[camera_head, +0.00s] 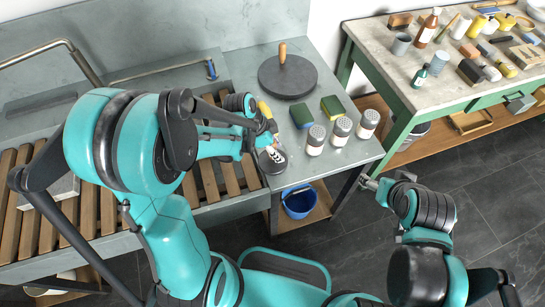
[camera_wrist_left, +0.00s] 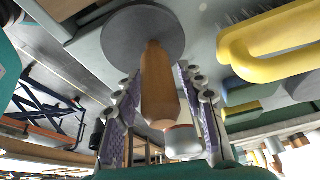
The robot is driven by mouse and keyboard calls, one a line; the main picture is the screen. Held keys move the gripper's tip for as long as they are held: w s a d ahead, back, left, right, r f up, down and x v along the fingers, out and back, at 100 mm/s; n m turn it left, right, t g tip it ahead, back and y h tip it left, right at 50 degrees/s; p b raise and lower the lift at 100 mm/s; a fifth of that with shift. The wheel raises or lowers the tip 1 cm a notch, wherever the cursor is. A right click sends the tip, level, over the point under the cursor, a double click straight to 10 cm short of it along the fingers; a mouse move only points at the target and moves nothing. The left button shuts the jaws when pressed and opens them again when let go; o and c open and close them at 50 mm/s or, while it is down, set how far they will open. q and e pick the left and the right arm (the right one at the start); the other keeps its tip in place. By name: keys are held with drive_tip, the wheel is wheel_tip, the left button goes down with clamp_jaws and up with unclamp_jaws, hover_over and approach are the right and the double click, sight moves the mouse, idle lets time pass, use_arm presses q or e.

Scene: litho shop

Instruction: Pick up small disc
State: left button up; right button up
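The small disc (camera_head: 273,163) is a dark round plate with an upright wooden handle, lying on the grey bench at the front edge beside the slats. In the left wrist view the small disc (camera_wrist_left: 118,34) shows its face, and its wooden handle (camera_wrist_left: 160,88) stands between my fingers. My left gripper (camera_head: 273,148) is open around the handle; in the left wrist view the fingers (camera_wrist_left: 158,78) show narrow gaps on both sides. In the head view the gripper hides the handle. My right gripper (camera_head: 372,184) is low beside the bench; its opening is unclear.
A larger disc with a handle (camera_head: 287,77) stands behind. A yellow-handled brush (camera_wrist_left: 275,42) is close beside my left gripper. Green-and-yellow sponges (camera_head: 333,106) and three shakers (camera_head: 341,130) stand to the right. A blue bucket (camera_head: 298,203) is below; a cluttered table (camera_head: 433,96) is at the right.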

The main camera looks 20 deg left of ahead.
use_arm(q)
clamp_jaws()
drive_tip(key=shift+r, duration=0.15)
drive_tip(key=shift+w+r+p, duration=0.1)
drive_tip(key=shift+r+p, duration=0.25)
drive_tip(key=shift+r, duration=0.2)
wheel_tip(320, 180, up, 3)
drive_tip(key=shift+f+p, duration=0.15)
drive_tip(key=shift+p, duration=0.55)
drive_tip(key=s+d+r+p, duration=0.3)
drive_tip(key=d+r, duration=0.4)
drive_tip(key=d, duration=0.4)
drive_tip(key=shift+s+p, duration=0.35)
drive_tip(key=shift+s, duration=0.3)
drive_tip(key=shift+c, duration=1.1)
unclamp_jaws()
drive_tip(key=shift+a, duration=0.1)
clamp_jaws()
